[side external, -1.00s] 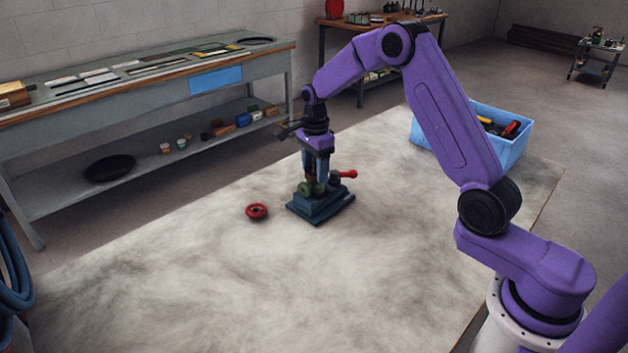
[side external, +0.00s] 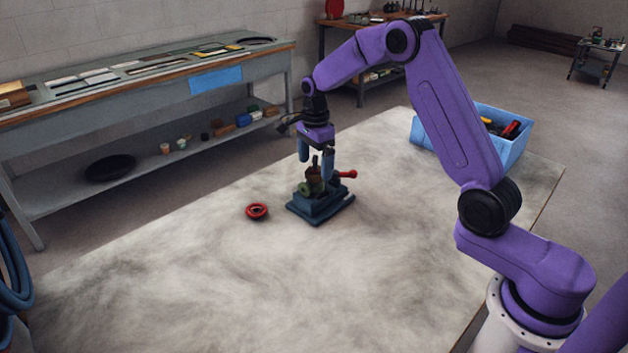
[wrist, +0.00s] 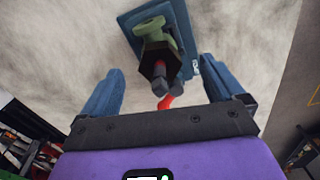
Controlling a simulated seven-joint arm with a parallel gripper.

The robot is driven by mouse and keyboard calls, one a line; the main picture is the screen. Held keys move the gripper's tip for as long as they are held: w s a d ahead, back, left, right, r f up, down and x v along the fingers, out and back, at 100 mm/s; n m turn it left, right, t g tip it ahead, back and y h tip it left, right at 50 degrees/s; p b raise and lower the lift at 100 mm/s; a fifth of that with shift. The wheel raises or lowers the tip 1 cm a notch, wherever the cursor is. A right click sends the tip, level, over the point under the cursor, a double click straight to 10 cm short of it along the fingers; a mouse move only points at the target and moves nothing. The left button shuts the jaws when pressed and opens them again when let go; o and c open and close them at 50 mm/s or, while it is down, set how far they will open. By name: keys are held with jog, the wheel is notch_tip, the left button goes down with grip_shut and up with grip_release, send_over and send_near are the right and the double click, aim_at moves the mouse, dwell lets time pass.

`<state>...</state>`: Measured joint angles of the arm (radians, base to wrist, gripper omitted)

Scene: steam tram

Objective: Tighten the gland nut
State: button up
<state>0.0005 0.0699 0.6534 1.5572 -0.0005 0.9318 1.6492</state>
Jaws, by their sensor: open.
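A green valve body (side external: 306,188) stands on a dark blue base (side external: 320,209) on the table. A dark brown nut-like piece, apparently the gland nut (side external: 314,173), sits on it with a stem rising above.
A red-handled lever (side external: 347,174) sticks out to the right of the valve. A red handwheel (side external: 257,211) lies on the table to the left. A blue crate of tools (side external: 513,155) stands at the back right. The front of the table (side external: 250,290) is clear.

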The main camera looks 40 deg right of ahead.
jog(key=shift+r, duration=1.55)
jog(key=shift+a, duration=0.1)
jog(key=s+a+r+n, duration=0.3)
jog(key=s+a+n, duration=0.3)
jog(key=s+n, duration=0.2)
jog(key=s+a+r+n, duration=0.2)
jog(key=s+a+n, duration=0.4)
jog(key=s+n, duration=0.15)
jog(key=s+d+n, duration=0.2)
jog(key=s+n, duration=0.6)
jog(key=s, duration=0.4)
jog(key=s+d+n, duration=0.2)
jog(key=s+n, duration=0.6)
jog(key=s, duration=0.4)
jog(key=shift+s+f+n, duration=0.2)
jog(key=shift+f+n, duration=0.15)
jog(key=shift+f, duration=0.05)
